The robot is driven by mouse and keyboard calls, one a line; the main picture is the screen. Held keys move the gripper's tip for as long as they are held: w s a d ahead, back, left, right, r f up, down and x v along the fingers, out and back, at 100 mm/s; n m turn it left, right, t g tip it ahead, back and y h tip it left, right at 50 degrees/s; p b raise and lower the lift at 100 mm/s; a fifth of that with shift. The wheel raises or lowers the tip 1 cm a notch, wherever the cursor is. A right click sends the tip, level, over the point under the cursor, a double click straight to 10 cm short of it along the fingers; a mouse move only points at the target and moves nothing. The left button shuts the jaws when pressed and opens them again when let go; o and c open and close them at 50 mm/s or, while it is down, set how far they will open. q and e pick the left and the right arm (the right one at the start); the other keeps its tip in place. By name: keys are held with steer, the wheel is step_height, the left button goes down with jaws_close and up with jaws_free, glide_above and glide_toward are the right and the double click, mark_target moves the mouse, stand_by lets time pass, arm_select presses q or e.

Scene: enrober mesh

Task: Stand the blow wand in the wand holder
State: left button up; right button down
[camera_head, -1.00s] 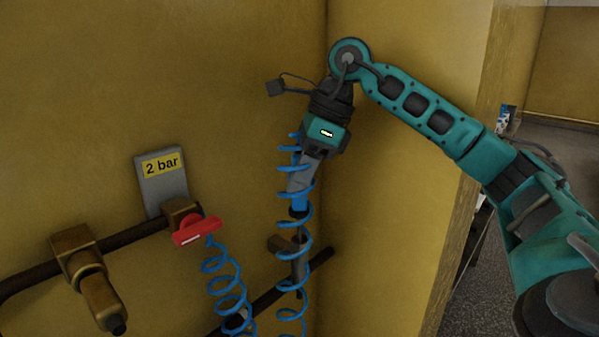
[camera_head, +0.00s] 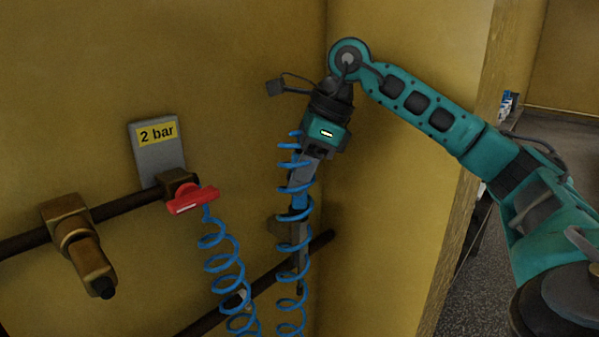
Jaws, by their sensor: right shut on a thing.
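My right gripper (camera_head: 307,170) hangs fingers-down from the teal arm near the wall corner. It is shut on the upper part of the blow wand (camera_head: 300,232), a slim grey piece with a blue section, hanging nearly upright. A blue coiled hose winds around the wand in the picture and partly covers it. A small brown bracket (camera_head: 277,226), which looks like the wand holder, is on the wall behind and left of the wand. The wand overlaps its right side, so I cannot tell whether they touch. My left gripper is not in view.
A red-handled valve (camera_head: 193,200) sits on a dark pipe below a "2 bar" plate (camera_head: 158,148); a blue coiled hose (camera_head: 221,258) hangs from it. A brass fitting (camera_head: 75,235) is at left. A lower pipe (camera_head: 206,322) runs behind the hoses.

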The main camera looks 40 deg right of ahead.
steer(key=c, duration=0.7)
jaws_free()
steer(key=p+v, duration=0.4)
steer(key=v, duration=0.9)
steer(key=shift+a, duration=0.1)
